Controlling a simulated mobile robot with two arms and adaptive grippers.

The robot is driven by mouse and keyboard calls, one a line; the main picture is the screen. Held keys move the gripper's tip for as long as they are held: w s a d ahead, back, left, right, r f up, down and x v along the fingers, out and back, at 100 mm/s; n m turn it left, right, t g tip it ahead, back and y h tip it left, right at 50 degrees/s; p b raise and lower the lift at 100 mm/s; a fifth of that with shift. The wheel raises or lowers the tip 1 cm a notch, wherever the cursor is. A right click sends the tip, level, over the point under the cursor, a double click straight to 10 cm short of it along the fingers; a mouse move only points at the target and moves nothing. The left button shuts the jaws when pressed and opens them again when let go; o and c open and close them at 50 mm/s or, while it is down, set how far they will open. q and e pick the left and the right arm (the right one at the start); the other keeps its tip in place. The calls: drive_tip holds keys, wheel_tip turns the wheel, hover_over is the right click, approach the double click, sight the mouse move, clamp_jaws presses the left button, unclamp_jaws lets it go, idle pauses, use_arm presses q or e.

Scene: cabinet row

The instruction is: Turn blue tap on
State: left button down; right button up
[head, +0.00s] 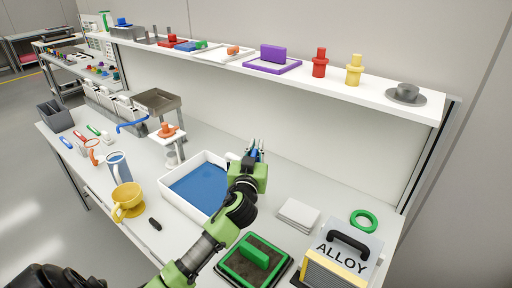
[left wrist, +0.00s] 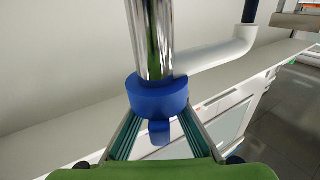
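The blue tap (left wrist: 157,97) shows in the left wrist view as a blue collar with a short lever (left wrist: 160,132) at the foot of an upright chrome pipe (left wrist: 151,40). A white spout pipe (left wrist: 215,50) runs off to the right. My left gripper (left wrist: 158,118) has its fingers apart, one on each side of the collar and lever. Whether they touch it I cannot tell. In the head view my left gripper (head: 255,152) is above the back right of a white basin; it mostly hides the tap. My right gripper is not in view.
The white basin (head: 169,200) with a blue floor stands left of my arm. A green-handled block (head: 254,252), white sheets (head: 298,214), a green ring (head: 363,220) and the ALLOY case (head: 340,256) lie to the right. A shelf (head: 300,77) runs above the back.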

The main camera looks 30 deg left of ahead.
use_arm(q)
drive_tip(key=n+g+y+b, duration=0.1)
drive_tip(key=b, duration=0.1)
drive_tip(key=n+g+y+b, duration=0.1)
drive_tip(key=y+b, duration=0.1)
drive_tip(key=a+n+y+b, duration=0.1)
drive_tip(key=b, duration=0.1)
drive_tip(key=shift+s+g, duration=0.35)
drive_tip(key=shift+g, duration=0.05)
drive_tip(key=c, duration=2.1)
unclamp_jaws()
drive_tip(key=shift+a, duration=0.1)
drive_tip(key=v, duration=0.7)
drive_tip(key=shift+s+d+f, duration=0.1)
drive_tip(key=shift+s+d, duration=0.1)
